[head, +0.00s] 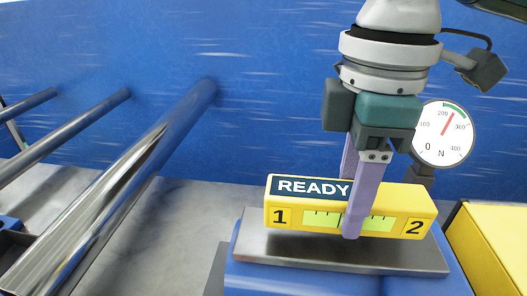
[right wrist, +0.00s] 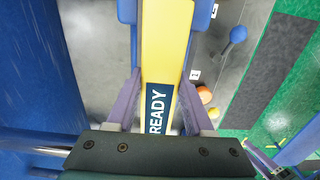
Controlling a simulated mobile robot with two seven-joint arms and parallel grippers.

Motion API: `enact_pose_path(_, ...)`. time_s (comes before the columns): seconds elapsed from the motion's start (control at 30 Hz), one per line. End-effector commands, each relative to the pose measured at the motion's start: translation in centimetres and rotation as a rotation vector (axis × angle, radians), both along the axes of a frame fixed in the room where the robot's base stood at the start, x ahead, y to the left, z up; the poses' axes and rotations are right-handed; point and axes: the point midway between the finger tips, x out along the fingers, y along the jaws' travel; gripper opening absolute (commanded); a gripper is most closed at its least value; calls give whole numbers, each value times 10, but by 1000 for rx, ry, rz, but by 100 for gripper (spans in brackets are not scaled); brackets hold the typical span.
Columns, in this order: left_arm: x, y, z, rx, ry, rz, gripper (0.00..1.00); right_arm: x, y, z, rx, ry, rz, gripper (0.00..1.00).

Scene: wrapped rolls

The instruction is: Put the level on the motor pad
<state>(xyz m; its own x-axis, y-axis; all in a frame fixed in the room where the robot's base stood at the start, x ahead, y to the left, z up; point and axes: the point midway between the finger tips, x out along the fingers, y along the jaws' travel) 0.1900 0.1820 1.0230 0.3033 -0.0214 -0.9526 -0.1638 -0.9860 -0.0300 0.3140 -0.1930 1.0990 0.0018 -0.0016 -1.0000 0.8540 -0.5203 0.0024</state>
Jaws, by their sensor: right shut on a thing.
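The level (head: 408,202) is a long yellow block with a dark READY label, the numbers 1 and 2 and a green window. My right gripper (head: 352,208) is shut across its middle, with one purple finger on the near face. The motor pad (head: 412,262) is a grey metal plate on a blue body directly below the level. The level lies lengthwise over the plate; whether it touches is hard to tell. In the right wrist view the level (right wrist: 165,50) runs between both fingers. My left gripper is not in view.
A round force gauge (head: 443,134) stands behind on the right, reading a little above 200. A yellow block (head: 494,245) lies close to the right of the pad. Shiny metal rods (head: 120,190) stretch across the left. A blue wall (head: 270,90) is behind.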

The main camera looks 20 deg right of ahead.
Motion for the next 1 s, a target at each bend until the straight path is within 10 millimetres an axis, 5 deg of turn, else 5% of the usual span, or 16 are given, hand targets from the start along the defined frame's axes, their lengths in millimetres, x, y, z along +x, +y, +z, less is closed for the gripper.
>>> enact_pose_path(0.17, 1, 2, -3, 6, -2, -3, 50, 0, 0, -23, 1, 1, -1, 0)
enact_pose_path(0.57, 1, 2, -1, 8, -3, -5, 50, 0, 0, -28, 1, -1, -1, 0)
enact_pose_path(0.6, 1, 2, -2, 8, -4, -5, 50, 0, 0, -28, 1, -1, -1, 57)
enact_pose_path(0.83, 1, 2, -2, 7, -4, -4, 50, 0, 0, -27, 0, 0, -1, 82)
enact_pose_path(1.0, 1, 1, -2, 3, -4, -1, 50, 0, 0, -27, 0, 0, -1, 82)
